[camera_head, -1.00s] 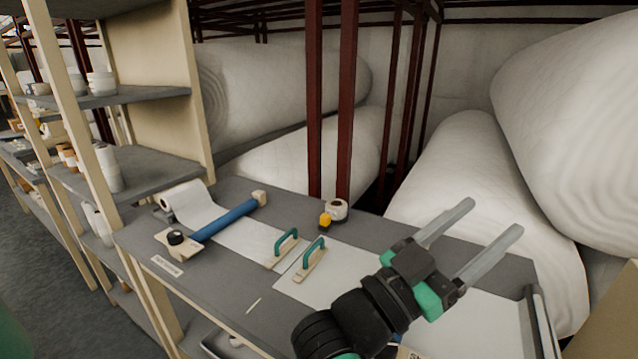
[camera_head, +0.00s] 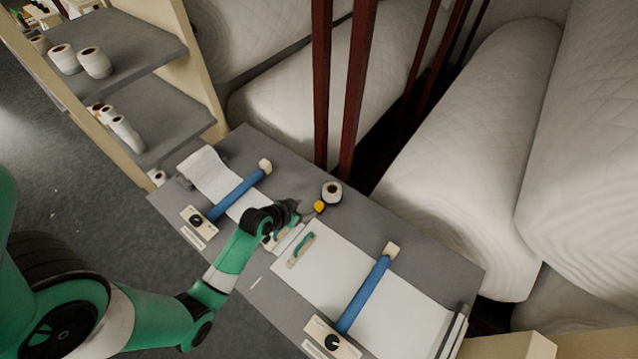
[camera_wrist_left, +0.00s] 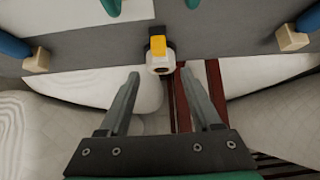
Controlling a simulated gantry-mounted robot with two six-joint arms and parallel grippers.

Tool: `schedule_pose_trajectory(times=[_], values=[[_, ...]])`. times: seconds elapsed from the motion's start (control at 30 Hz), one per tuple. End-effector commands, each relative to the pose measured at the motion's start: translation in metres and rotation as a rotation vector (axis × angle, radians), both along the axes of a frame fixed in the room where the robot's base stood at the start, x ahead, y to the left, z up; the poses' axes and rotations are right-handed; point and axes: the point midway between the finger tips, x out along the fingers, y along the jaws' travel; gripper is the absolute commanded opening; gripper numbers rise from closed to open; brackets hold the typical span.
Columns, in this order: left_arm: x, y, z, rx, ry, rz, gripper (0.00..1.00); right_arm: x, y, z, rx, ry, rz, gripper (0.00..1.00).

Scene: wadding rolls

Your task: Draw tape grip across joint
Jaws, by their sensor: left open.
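A white tape roll (camera_head: 331,192) with a yellow grip (camera_head: 319,207) stands on the grey bench near its back edge. In the left wrist view the tape roll (camera_wrist_left: 160,64) and yellow grip (camera_wrist_left: 158,45) lie just beyond and between my fingertips. My left gripper (camera_head: 296,212) is open and empty, left of the tape in the head view. Two white sheets (camera_head: 240,207) (camera_head: 338,265) meet near a narrow joint (camera_head: 288,240), partly hidden by my arm. A green-handled block (camera_head: 302,248) sits right of the joint; the other is mostly hidden. My right gripper is out of view.
Blue bars (camera_head: 236,195) (camera_head: 364,294) cross the sheets on either side. Dark red posts (camera_head: 321,90) rise behind the bench, before large white wadding rolls (camera_head: 470,150). Shelves (camera_head: 130,50) with small rolls stand at left. Bare bench lies around the tape.

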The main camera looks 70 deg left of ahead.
Motion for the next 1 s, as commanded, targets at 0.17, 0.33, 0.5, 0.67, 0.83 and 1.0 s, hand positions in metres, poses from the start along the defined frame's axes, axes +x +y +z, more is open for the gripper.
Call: schedule_pose_trajectory(times=[0.17, 0.33, 0.5, 0.67, 0.83, 1.0], values=[[0.005, 0.002, -0.008, 0.0, -0.001, -0.001, 0.65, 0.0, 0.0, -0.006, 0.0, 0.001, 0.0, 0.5], [0.023, 0.012, -0.029, 0.001, -0.002, -0.003, 0.65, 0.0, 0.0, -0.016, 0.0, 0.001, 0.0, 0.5], [0.047, 0.025, -0.058, 0.002, -0.001, -0.002, 0.65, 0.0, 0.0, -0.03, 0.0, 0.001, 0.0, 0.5], [0.065, 0.034, -0.076, 0.002, -0.002, -0.002, 0.65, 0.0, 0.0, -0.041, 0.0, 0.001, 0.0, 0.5], [0.073, 0.038, -0.083, 0.003, -0.003, -0.002, 0.65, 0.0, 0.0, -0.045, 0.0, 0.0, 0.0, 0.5], [0.074, 0.039, -0.083, 0.003, -0.003, -0.002, 0.65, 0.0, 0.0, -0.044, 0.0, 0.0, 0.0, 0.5]])
